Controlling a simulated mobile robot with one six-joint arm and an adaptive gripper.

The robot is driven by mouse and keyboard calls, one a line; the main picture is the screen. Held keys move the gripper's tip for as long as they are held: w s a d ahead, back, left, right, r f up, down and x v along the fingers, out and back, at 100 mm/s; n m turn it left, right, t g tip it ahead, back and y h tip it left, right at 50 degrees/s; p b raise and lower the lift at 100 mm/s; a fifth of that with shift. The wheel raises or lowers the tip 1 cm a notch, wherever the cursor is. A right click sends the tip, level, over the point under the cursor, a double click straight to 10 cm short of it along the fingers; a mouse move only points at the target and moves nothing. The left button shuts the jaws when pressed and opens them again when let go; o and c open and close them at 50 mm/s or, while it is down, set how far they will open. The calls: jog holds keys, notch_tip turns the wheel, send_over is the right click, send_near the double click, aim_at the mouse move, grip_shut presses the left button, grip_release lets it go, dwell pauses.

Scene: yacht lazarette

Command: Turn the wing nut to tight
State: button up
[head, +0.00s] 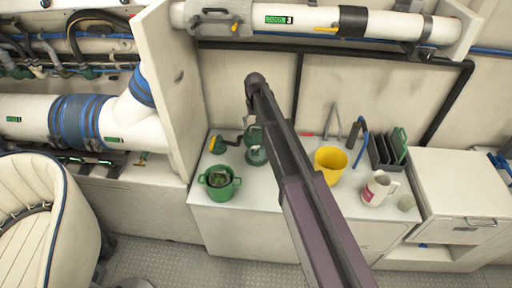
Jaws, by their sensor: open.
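My dark arm link (305,190) crosses the picture from the bottom right up to a rounded joint near the top centre. My gripper cannot be made out; the arm may hide it. A dark green fitting (257,156) stands on the white counter, partly covered by the arm. No wing nut can be told for sure on it, nor which way it is turned.
The counter (290,208) also holds a green pot (219,184), a yellow cup (329,164), a white-and-red mug (377,188), pliers (332,120) and a dark rack (385,152). A white partition (172,85) bounds it on the left. A cream seat (35,220) stands lower left.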

aim_at(255, 146)
jog(key=shift+f+b, duration=6.5)
jog(key=shift+f, duration=0.15)
jog(key=c, duration=1.2)
